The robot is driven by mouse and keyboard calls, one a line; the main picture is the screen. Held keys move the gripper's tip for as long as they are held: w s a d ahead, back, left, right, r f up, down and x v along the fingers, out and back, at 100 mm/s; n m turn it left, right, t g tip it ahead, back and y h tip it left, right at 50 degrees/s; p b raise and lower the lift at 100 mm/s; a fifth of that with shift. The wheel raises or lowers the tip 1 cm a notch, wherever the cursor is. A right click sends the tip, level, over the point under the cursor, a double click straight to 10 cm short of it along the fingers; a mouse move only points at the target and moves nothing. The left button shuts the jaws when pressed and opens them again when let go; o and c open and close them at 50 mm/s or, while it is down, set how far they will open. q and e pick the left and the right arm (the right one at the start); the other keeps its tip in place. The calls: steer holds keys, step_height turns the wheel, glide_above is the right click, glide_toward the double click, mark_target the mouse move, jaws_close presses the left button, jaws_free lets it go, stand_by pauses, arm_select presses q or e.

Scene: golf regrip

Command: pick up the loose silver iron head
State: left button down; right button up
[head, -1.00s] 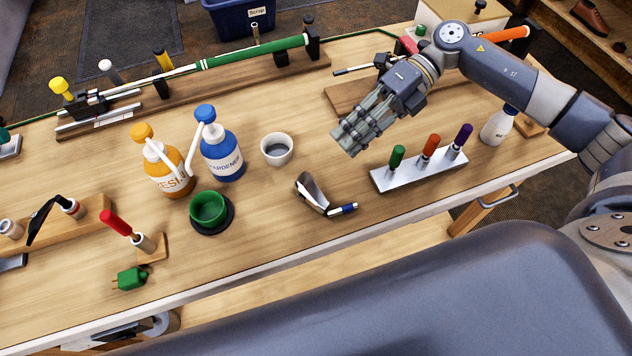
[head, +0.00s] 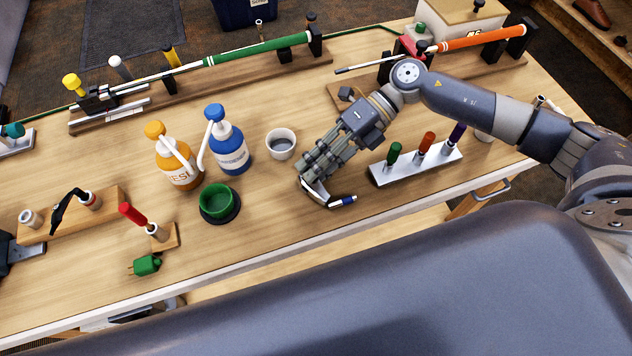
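The loose silver iron head (head: 314,192) lies on the workbench near its front edge, with its short hosel and a blue-and-white ferrule end (head: 343,201) pointing right. My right gripper (head: 308,172) reaches down from the upper right, its fingertips over the upper part of the iron head and hiding some of it. Whether the fingers touch the head cannot be told. The finger gap is not clear from this angle. My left gripper is not in view.
A grey cup (head: 281,145) stands just left of my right gripper. A metal rack (head: 417,166) with several coloured-handled tools stands to the right. A green bowl (head: 219,202), blue bottle (head: 231,150) and orange bottle (head: 177,168) stand left. Bench around the ferrule is clear.

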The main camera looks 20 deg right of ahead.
jaws_close()
step_height(320, 180, up, 10)
steer(key=b, duration=0.2)
